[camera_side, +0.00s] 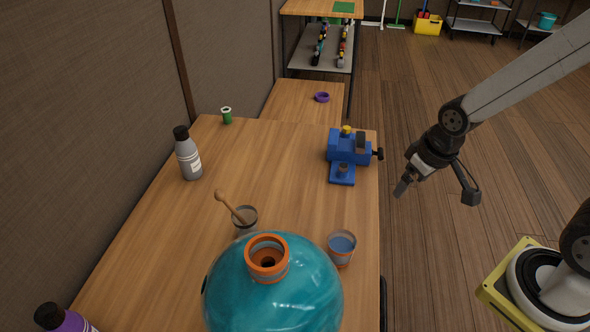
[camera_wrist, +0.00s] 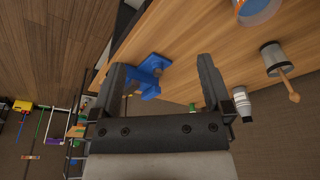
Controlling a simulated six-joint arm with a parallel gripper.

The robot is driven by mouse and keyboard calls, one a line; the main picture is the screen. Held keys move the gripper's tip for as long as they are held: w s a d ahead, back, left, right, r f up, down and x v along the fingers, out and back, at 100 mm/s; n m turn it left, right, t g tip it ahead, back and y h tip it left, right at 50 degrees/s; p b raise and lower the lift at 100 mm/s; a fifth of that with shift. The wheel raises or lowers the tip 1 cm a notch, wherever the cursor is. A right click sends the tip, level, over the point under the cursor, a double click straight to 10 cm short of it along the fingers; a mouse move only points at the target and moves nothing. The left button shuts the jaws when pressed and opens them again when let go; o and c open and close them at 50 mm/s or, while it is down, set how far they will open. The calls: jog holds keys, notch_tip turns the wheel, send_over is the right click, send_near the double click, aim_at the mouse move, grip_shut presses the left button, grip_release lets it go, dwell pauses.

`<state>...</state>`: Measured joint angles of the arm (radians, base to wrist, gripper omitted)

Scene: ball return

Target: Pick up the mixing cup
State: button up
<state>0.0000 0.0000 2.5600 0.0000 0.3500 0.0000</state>
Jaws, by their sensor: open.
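A small grey cup (camera_side: 247,228) with a wooden stir stick (camera_side: 229,205) leaning out stands on the wooden table behind the big teal ball. A second clear cup with blue contents and an orange band (camera_side: 341,248) stands right of the ball, near the table's right edge. I cannot tell by look alone which is the mixing cup. The wrist view shows the stick cup (camera_wrist: 271,55) at right and the blue-content cup (camera_wrist: 256,12) cut off at the top. My gripper (camera_side: 437,192) is open and empty, off the table's right edge, apart from both cups.
The teal ball (camera_side: 270,300) with an orange collar fills the table's front. A blue vise (camera_side: 346,150) stands at the right edge, nearest my gripper. A grey bottle (camera_side: 188,156), a green spool (camera_side: 226,116) and a purple bottle (camera_side: 62,320) line the left. The table's middle is clear.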

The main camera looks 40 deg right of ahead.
jog(key=m+y, duration=1.2)
jog(key=m, duration=0.9)
send_near(352, 246)
jog(key=shift+t, duration=0.4)
jog(key=a, duration=0.1)
jog(key=a+f, duration=0.1)
jog(key=s+a+f, duration=0.1)
jog(key=a, duration=0.1)
jog(key=shift+w+d+f+m+t, duration=0.4)
jog(key=shift+w+m+t, duration=0.15)
jog(key=shift+m+t, duration=0.25)
jog(key=shift+a, duration=0.15)
jog(key=shift+x, duration=1.2)
